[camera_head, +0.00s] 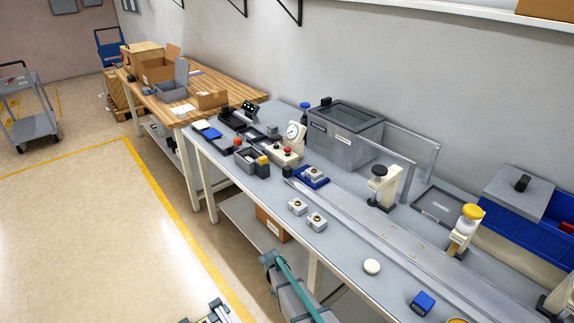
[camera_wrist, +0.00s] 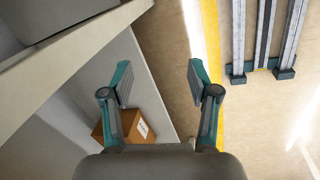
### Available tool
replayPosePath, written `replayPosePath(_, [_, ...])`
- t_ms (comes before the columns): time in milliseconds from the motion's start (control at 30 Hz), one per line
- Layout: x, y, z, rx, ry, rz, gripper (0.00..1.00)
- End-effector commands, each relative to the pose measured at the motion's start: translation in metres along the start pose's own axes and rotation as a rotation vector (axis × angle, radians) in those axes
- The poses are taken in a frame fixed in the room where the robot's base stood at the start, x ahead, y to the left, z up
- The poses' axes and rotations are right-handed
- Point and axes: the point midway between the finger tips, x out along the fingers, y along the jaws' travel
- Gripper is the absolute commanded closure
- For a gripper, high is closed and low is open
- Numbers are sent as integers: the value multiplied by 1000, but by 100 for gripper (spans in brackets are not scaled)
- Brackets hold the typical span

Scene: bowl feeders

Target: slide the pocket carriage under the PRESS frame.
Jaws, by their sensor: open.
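A blue carriage (camera_head: 313,182) with a grey-white block (camera_head: 315,173) on it sits on the bench, at the left end of a long grey slide track (camera_head: 350,211). Two upright frames stand further right by the track: one with a black knob (camera_head: 380,170) and one with a yellow knob (camera_head: 473,211). No PRESS label is readable on either. My gripper (camera_wrist: 157,82) is open and empty in the wrist view, with its fingers wide apart. It is off the bench's front side, above the floor and lower shelf, and away from the carriage.
A grey lidded box (camera_head: 345,125) and clear panels stand behind the track. A cardboard box (camera_wrist: 122,125) sits on the lower shelf.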

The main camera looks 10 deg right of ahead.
Motion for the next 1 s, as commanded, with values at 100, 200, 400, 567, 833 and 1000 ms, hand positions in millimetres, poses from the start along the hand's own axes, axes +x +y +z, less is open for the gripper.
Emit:
replayPosePath(100, [-60, -2, -114, -34, 133, 44, 40])
replayPosePath(200, [-116, -8, -192, -60, 236, 76, 40])
replayPosePath(400, [-220, -24, -304, -96, 398, 123, 40])
replayPosePath(567, [-287, -35, -361, -114, 487, 147, 40])
replayPosePath(833, [-354, 5, -400, -101, 468, 125, 40])
replayPosePath(1000, [-390, 58, -403, -97, 379, 55, 40])
